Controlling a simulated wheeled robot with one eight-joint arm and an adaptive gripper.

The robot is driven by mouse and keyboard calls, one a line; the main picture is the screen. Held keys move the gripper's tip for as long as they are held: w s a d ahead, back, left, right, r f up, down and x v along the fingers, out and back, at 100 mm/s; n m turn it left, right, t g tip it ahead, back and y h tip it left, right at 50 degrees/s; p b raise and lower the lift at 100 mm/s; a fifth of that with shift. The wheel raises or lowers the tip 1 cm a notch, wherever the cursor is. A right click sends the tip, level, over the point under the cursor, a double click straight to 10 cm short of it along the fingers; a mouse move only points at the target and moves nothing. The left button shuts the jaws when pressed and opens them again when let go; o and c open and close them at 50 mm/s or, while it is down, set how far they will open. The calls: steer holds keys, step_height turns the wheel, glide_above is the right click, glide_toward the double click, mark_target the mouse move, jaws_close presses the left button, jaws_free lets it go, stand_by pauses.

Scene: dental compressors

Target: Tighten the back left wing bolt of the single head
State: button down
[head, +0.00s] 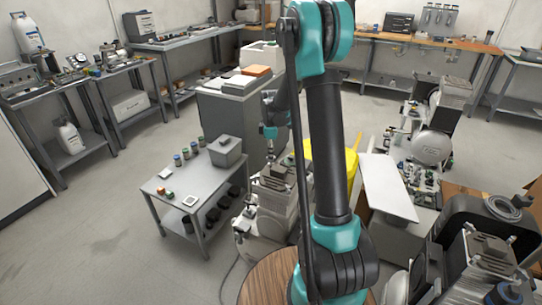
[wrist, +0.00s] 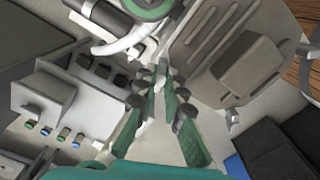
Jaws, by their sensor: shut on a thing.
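The single-head compressor (head: 272,198) stands in the middle of the head view, partly behind my arm. Its grey head lies under my gripper. In the wrist view the two green fingers (wrist: 157,82) come together at dark tips. They are shut on a small pale piece, seemingly the wing bolt (wrist: 160,80), mostly hidden by the tips. I cannot tell from the picture how far it is screwed in. In the head view my gripper (head: 273,152) points down at the top of the compressor, and its fingertips are too small to make out.
A small grey table (head: 172,180) with jars and a grey box stands left of the compressor. A yellow bin (head: 345,158) and a white panel (head: 387,186) are on the right. More compressors stand at right. Grey floor is free at left.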

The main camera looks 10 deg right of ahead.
steer(key=m, duration=1.3)
steer(key=shift+m, duration=0.3)
stand_by(0.4)
steer(key=c, duration=1.6)
jaws_free()
step_height(320, 180, up, 12)
